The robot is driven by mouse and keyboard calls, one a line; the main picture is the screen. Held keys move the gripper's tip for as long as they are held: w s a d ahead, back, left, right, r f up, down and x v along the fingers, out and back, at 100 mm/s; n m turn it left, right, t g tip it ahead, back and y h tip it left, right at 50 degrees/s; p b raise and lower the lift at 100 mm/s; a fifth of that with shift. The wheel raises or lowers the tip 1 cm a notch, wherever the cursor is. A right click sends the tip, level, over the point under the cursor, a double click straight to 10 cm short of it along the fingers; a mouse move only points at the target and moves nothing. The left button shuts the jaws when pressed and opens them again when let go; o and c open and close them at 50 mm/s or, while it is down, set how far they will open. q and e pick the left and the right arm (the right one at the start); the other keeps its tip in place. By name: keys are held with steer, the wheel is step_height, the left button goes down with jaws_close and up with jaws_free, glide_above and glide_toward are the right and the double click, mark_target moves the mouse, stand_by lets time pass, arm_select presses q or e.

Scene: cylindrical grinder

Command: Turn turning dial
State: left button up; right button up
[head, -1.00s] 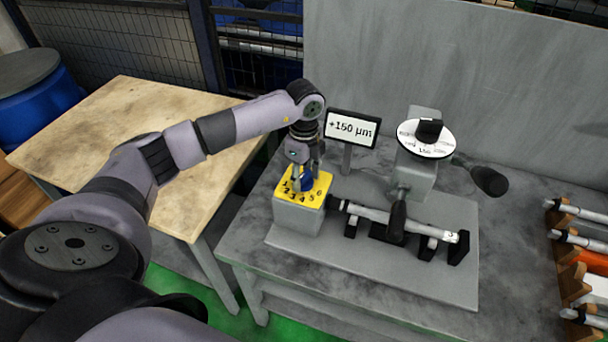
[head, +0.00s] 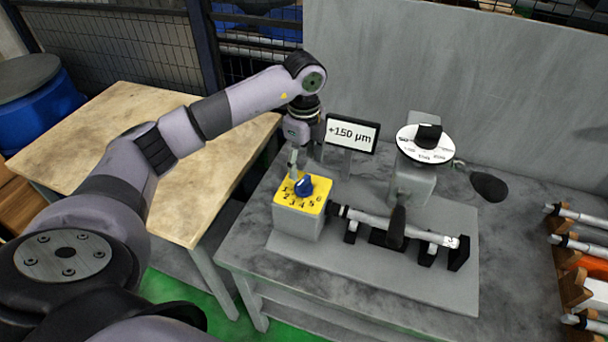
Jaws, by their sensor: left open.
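A blue knob (head: 304,186) sits on a yellow plate with black numbers (head: 310,203), on top of a grey box (head: 296,222). A white round dial (head: 408,147) with a black knob (head: 429,133) is on the grey machine post to the right. A small display (head: 351,133) reads +150 µm. My left gripper (head: 305,165) points down just above and behind the blue knob. Its fingers are apart with nothing between them, and the knob is in clear view. My right gripper does not show.
A wooden table (head: 110,135) is at left.

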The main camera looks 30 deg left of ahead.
mark_target(304, 180)
arm_select(q)
step_height(304, 180, up, 5)
stand_by(0.8)
